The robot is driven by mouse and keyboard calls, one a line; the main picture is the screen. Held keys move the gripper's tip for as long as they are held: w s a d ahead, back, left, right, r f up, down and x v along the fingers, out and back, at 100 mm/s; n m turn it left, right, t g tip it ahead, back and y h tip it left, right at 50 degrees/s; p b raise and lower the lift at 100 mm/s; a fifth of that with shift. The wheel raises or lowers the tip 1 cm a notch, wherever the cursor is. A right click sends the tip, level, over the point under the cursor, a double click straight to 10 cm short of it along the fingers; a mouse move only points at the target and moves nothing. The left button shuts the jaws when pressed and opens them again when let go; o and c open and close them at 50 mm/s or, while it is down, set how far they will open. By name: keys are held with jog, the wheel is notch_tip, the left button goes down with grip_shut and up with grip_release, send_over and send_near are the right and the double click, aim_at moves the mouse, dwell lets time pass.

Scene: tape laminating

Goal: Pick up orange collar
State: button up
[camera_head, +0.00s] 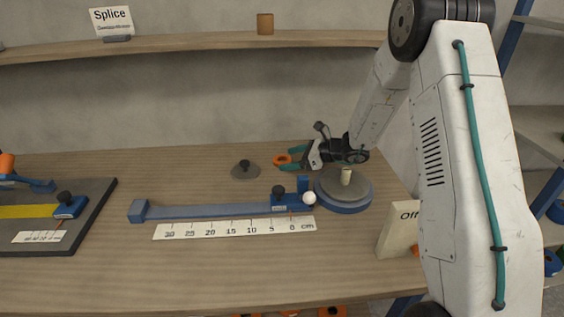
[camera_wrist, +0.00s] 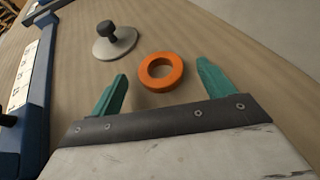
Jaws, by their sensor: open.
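The orange collar (camera_wrist: 146,74) is a flat ring lying on the wooden table in the wrist view. It sits between and slightly beyond the teal fingertips of my gripper (camera_wrist: 161,80). The fingers are apart, with nothing held. In the head view the orange collar (camera_head: 282,160) shows at the tips of my gripper (camera_head: 290,160), near the back of the table. The fingers partly hide it there.
A grey disc with a dark knob (camera_head: 245,170) stands left of the collar. A blue round base with a grey top (camera_head: 343,190) is close to the arm. A blue rail (camera_head: 215,211) and ruler (camera_head: 235,228) lie in front. A sign (camera_head: 400,230) stands at right.

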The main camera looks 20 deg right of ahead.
jog(key=shift+x, duration=0.85)
jog(key=c, duration=1.1)
jog(key=shift+o, duration=0.2)
